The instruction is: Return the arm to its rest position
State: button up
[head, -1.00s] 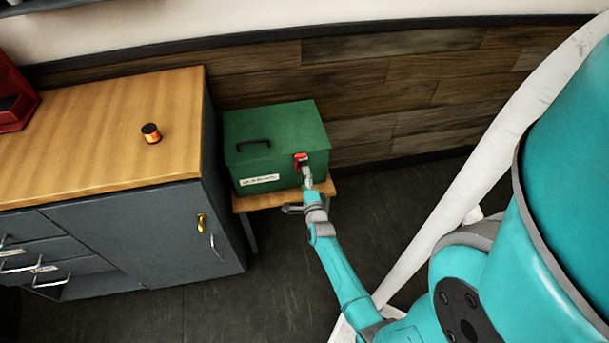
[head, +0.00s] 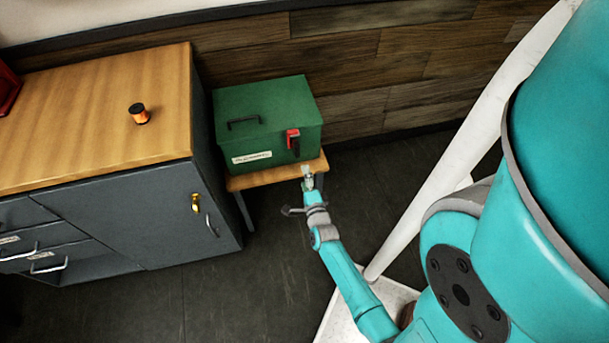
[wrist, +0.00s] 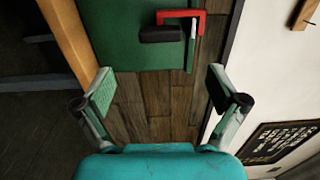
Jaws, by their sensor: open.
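My gripper (head: 307,172) is at the end of my teal arm, just in front of the small wooden stand in the head view. In the wrist view my gripper (wrist: 160,92) has its two fingers wide apart with nothing between them. A green box (head: 268,115) sits on the stand, its lid down. A red and black latch (head: 293,140) is on the box's front right. The latch also shows in the wrist view (wrist: 182,14), beyond the fingers and apart from them.
The stand (head: 245,181) is beside a grey cabinet (head: 150,215) with a wooden top. An orange and black small cylinder (head: 139,114) is on that top. A brass padlock (head: 196,202) hangs on the cabinet door. A plank wall (head: 350,70) runs behind. Dark floor (head: 265,270) lies open in front.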

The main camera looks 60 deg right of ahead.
dwell(0.3)
jog(key=s+a+r+n+t+y, duration=0.1)
jog(key=s+a+r+n+y, duration=0.15)
jog(key=a+n, duration=0.4)
jog(key=s+a+r+n+t+y, duration=0.1)
jog(key=s+a+r+n+y, duration=0.2)
jog(key=a, duration=0.7)
jog(key=s+a+r+n+t+y, duration=0.1)
jog(key=s+a+n+t+y, duration=0.1)
jog(key=s+a+n, duration=0.45)
jog(key=s+a+r+n+y, duration=0.3)
jog(key=s+a+r+n, duration=0.2)
jog(key=r, duration=0.3)
jog(key=s+a+r+n+y, duration=0.3)
jog(key=s+a+r+n, duration=0.2)
jog(key=a+r+n, duration=0.2)
notch_tip(320, 180, up, 2)
jog(key=shift+s+g, duration=0.15)
jog(key=shift+g, duration=0.25)
